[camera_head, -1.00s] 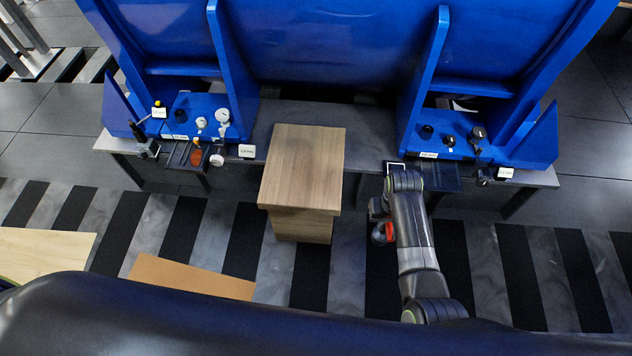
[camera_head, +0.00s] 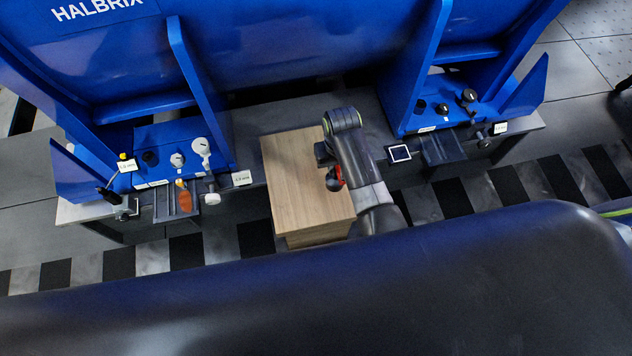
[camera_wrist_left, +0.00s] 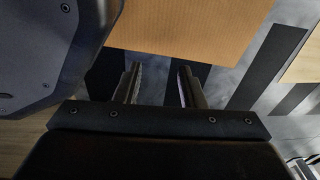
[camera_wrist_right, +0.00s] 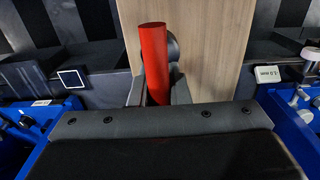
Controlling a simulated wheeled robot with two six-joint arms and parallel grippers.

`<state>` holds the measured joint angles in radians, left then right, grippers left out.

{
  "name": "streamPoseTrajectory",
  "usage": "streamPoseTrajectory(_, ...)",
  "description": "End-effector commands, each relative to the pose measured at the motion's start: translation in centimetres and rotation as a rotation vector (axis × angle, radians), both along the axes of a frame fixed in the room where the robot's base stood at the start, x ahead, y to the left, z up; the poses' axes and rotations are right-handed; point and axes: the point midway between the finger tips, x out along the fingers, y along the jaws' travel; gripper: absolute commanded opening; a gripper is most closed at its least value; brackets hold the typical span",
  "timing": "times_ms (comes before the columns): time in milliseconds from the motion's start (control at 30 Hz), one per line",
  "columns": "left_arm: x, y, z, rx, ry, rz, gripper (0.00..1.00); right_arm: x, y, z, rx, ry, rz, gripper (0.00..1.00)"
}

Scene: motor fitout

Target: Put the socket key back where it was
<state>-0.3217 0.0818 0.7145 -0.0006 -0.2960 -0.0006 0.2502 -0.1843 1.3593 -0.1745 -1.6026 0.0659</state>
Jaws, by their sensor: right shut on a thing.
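My right gripper (camera_head: 328,172) is over the wooden block's right side, shut on a red-handled tool, which I take as the socket key (camera_wrist_right: 153,55). Its red cylinder stands up between the fingers (camera_wrist_right: 157,90) in the right wrist view. In the head view only a bit of red (camera_head: 334,184) shows beside my wrist; the tool's other end is hidden. My left gripper (camera_wrist_left: 158,75) is open and empty in the left wrist view, above the floor near a tan board (camera_wrist_left: 185,25). It is outside the head view.
The wooden block (camera_head: 295,180) stands before the grey bench. A left tray (camera_head: 163,205) holds an orange-handled tool (camera_head: 183,197); a right tray (camera_head: 442,148) looks empty. A white-framed dark square (camera_head: 399,153) lies beside it. Blue brackets (camera_head: 205,95) and knobs line the back.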

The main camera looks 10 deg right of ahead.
Motion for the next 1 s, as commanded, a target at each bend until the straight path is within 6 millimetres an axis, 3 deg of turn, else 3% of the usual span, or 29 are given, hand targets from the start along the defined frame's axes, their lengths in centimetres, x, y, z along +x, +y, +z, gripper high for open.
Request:
streamPoseTrajectory(200, 0.6, 0.0, -0.9, 0.001, 0.001, 0.001, 0.36, -0.1, -0.1, -4.2, -0.002, 0.003, 0.001, 0.00)
streamPoseTrajectory(600, 1.3, 0.2, -1.8, 0.003, 0.004, 0.003, 0.36, 0.0, -0.1, -9.0, -0.001, 0.001, 0.000, 0.00)
streamPoseTrajectory(1000, 1.5, 0.2, -1.7, 0.002, 0.004, 0.004, 0.36, 0.0, -0.1, -9.6, 0.000, -0.001, 0.000, 0.00)
